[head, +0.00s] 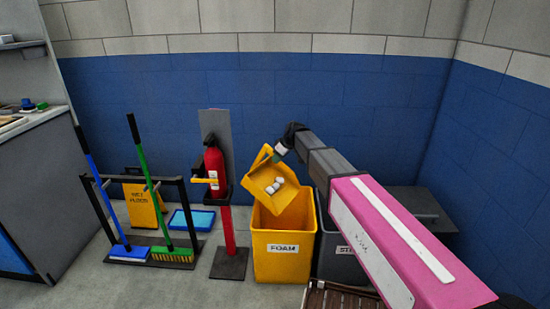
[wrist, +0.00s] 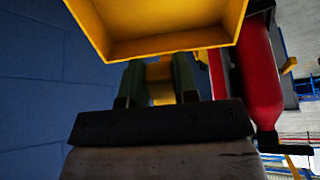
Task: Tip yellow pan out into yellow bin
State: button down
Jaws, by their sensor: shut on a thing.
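The yellow pan (head: 262,178) is tilted above the mouth of the yellow bin (head: 283,262), which is labelled FOAM. My gripper (head: 283,150) is at the pan's upper right side in the head view. In the wrist view my gripper (wrist: 159,82) is shut on the pan's yellow handle, and the pan (wrist: 160,47) fills the top of the picture. The inside of the bin is mostly hidden by the pan and the bin's front wall.
A grey bin (head: 333,262) stands right of the yellow bin, partly behind my arm. A red fire extinguisher (head: 214,165) on a stand is to the left, also in the wrist view (wrist: 258,75). A broom rack (head: 185,200) stands farther left. A blue wall (head: 335,105) is close behind.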

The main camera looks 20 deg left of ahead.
jog(key=s+d+t+y, duration=0.1)
jog(key=d+y, duration=0.2)
jog(key=d, duration=0.3)
jog(key=s+d+f+y, duration=0.1)
jog(key=s+d+y, duration=0.1)
jog(key=d, duration=0.5)
jog(key=shift+s+f+t+y, duration=0.3)
jog(key=shift+t+y, duration=0.1)
jog(key=shift+y, duration=0.2)
dwell(0.4)
jog(key=shift+d, duration=0.1)
dwell(1.5)
dwell(0.4)
